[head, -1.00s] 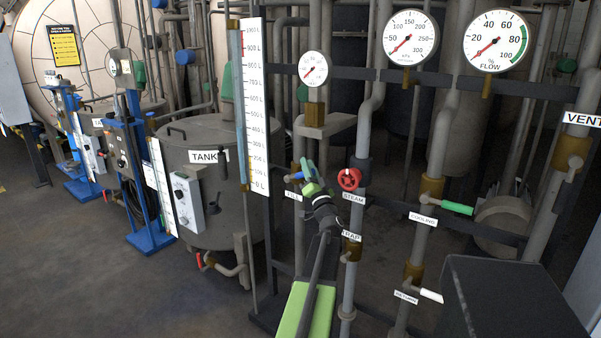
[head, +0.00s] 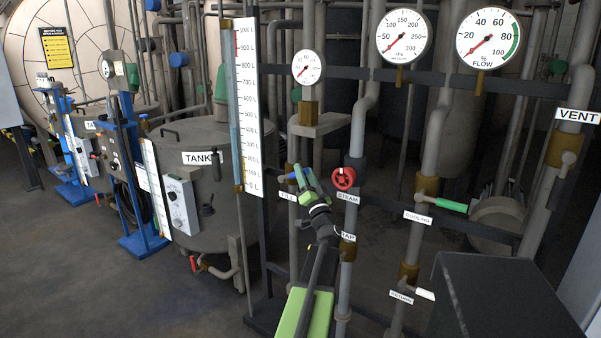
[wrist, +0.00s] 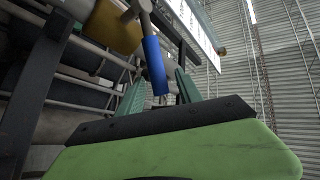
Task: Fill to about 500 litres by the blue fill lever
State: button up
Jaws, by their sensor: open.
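The blue fill lever (head: 290,176) sits on a pipe above the FILL label (head: 286,196). It also shows in the wrist view (wrist: 154,65), pointing down toward my gripper. My gripper (head: 305,178) is at the lever, with its green fingers apart. In the wrist view, the lever's free end lies between the two fingers of my gripper (wrist: 160,92); I cannot tell whether either finger touches it. The white litre scale (head: 247,110) stands upright to the left, marked from 0 to 1000 L, beside a narrow sight tube (head: 236,120). The liquid level is hard to read.
A red STEAM handwheel (head: 343,178) is close to the right of my gripper. A green COOLING lever (head: 451,205) and a white RETURN lever (head: 425,294) are further right. Dials (head: 404,36) hang above. The grey tank (head: 215,225) is left; open floor lies at lower left.

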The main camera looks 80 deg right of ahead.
jog(key=b+v, duration=0.5)
jog(key=v, duration=0.9)
jog(key=shift+b, duration=0.4)
